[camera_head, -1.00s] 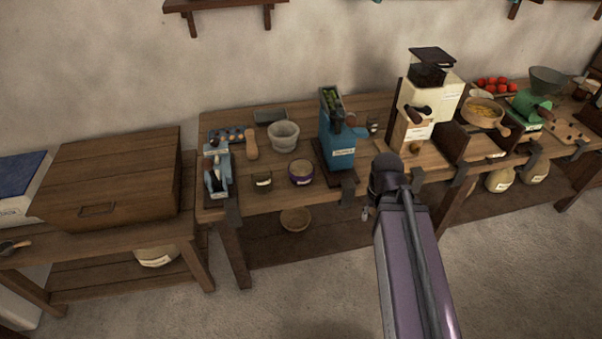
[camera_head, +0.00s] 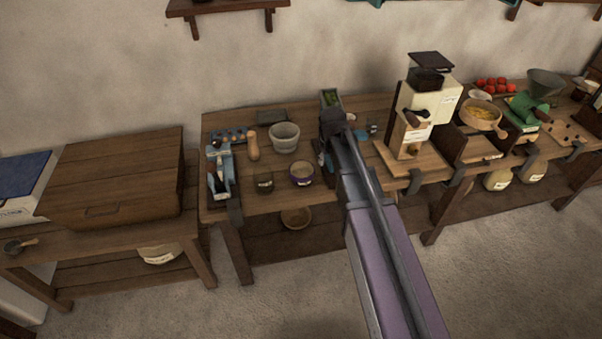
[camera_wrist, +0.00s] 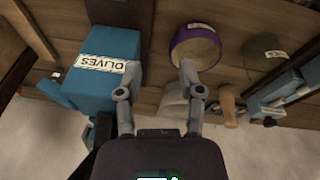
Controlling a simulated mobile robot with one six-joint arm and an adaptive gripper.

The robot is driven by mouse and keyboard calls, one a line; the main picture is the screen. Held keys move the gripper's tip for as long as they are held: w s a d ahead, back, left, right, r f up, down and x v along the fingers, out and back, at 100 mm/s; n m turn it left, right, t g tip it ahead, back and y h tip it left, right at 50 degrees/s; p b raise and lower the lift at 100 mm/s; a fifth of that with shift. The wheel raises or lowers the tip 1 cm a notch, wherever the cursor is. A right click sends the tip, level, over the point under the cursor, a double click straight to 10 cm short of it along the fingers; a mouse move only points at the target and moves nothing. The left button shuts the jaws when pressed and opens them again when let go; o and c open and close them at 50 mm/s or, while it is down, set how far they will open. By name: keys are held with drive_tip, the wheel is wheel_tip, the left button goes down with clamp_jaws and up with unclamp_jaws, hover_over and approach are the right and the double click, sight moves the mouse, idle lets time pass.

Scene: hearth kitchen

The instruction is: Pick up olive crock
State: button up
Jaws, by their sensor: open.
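A round purple crock (camera_head: 302,173) with a pale inside and a white label stands near the table's front edge. A small dark, olive-toned crock (camera_head: 264,182), also labelled, stands to its left. The labels are too small to read, so I cannot tell which is the olive crock. In the wrist view the purple crock (camera_wrist: 194,47) is beyond the right fingertip, and the dark one (camera_wrist: 266,52) is farther right. My gripper (camera_wrist: 156,82) is open and empty, between the purple crock and a blue machine marked OLIVES (camera_wrist: 108,62). In the head view my arm hides much of that machine.
A grey bowl (camera_head: 285,137) and wooden pestle (camera_head: 252,145) stand behind the crocks. A blue clamped device (camera_head: 220,172) is at the table's left end. A cream grinder (camera_head: 420,112) stands right of my arm. A bowl (camera_head: 296,217) sits on the lower shelf.

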drive_tip(key=w+a+r+n, duration=0.1)
drive_tip(key=w+a, duration=0.3)
drive_tip(key=a, duration=0.1)
drive_tip(key=shift+w+r+n+t, duration=0.15)
drive_tip(key=shift+w+n+t, duration=0.15)
drive_tip(key=b, duration=0.8)
approach(312, 165)
drive_tip(key=x, duration=0.5)
drive_tip(key=shift+a, duration=0.1)
drive_tip(key=shift+b+x, duration=2.4)
drive_tip(key=shift+x, duration=0.2)
clamp_jaws()
